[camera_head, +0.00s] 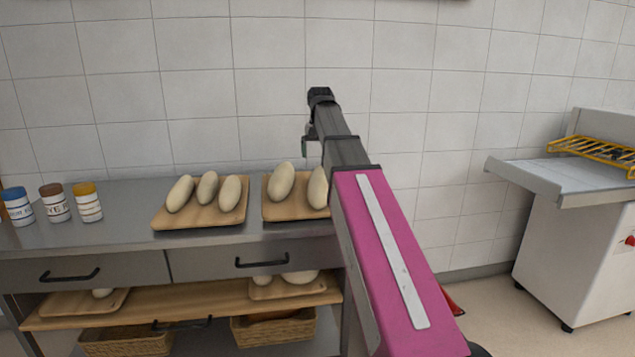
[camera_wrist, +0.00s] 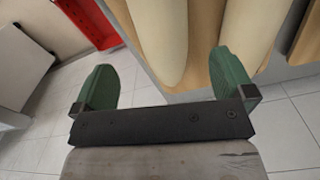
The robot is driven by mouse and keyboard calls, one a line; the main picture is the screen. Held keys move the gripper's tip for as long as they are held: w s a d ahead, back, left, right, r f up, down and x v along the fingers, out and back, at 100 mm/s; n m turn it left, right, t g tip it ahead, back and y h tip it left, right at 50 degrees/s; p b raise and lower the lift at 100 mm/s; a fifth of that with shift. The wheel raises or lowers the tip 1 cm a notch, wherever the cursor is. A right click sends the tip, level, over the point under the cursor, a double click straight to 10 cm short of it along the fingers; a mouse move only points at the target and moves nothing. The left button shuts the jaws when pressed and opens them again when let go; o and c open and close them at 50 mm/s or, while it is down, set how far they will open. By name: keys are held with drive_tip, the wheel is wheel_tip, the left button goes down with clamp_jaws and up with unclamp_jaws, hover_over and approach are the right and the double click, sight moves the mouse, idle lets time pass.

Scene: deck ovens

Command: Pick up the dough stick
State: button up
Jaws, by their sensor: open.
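In the head view, pale dough sticks lie on two wooden boards on the steel counter. The left board (camera_head: 200,222) bears three, including a left one (camera_head: 180,193). The right board (camera_head: 285,213) shows two: one in full (camera_head: 281,182) and one (camera_head: 318,188) partly hidden by my arm. My gripper (camera_head: 310,142) is above the right board. In the wrist view my gripper (camera_wrist: 163,65) is open, with green fingers spread apart. One dough stick (camera_wrist: 158,40) shows beyond the space between them, and another (camera_wrist: 245,40) beyond the right finger. Nothing is held.
Several labelled jars (camera_head: 55,203) stand at the counter's left end. Drawers (camera_head: 85,270) and a wooden shelf (camera_head: 190,300) with more dough and baskets are below. A tiled wall rises behind. A white machine (camera_head: 580,240) stands at the right, with floor between.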

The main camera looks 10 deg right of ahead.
sight(320, 176)
drive_tip(key=shift+w, duration=0.15)
drive_tip(key=shift+f, duration=0.25)
wheel_tip(320, 176, down, 10)
drive_tip(key=shift+w+d+f, duration=0.1)
drive_tip(key=shift+w, duration=0.05)
drive_tip(key=c, duration=1.1)
